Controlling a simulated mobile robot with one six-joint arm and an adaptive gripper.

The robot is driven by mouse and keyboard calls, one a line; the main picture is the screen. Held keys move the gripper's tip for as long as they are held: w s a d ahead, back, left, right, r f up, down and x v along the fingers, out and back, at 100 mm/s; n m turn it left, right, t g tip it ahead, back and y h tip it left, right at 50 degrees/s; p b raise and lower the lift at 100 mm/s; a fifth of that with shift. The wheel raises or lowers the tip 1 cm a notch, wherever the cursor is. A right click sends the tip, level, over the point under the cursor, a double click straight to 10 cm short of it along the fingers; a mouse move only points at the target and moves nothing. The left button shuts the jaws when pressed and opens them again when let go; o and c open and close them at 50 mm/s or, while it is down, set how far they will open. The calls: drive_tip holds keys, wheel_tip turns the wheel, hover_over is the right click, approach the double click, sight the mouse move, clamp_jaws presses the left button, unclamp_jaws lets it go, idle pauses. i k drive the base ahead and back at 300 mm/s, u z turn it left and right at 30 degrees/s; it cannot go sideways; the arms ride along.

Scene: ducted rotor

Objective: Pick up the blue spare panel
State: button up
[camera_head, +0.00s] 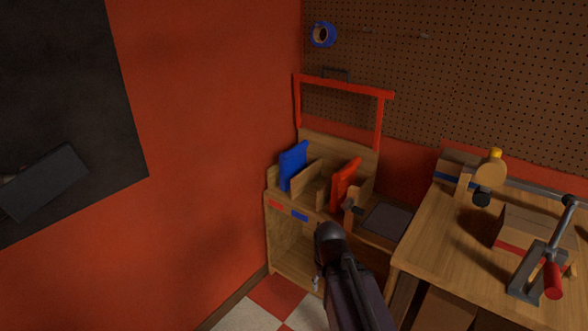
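The blue panel (292,166) stands upright, slightly tilted, in the left slot of a wooden rack on top of a small wooden cabinet (283,243). A red panel (345,184) stands in a slot to its right, behind a wooden divider. The dark arm that rises from the bottom of the view is mine, and its rounded dark joint is in front of the cabinet, below and right of the blue panel. Nothing of mine touches the blue panel.
A red frame (344,87) rises behind the rack. Red and blue labels mark the cabinet's front edge. A wooden workbench (438,238) with a lever press (545,262) and a wooden block stands at the right. A red wall (205,130) closes off the left.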

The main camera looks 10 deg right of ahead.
sight(292, 160)
drive_tip(key=k, duration=1.3)
drive_tip(key=u, duration=0.6)
drive_tip(key=i, duration=1.65)
drive_tip(key=z, duration=0.65)
drive_tip(key=i, duration=0.45)
drive_tip(key=z, duration=0.25)
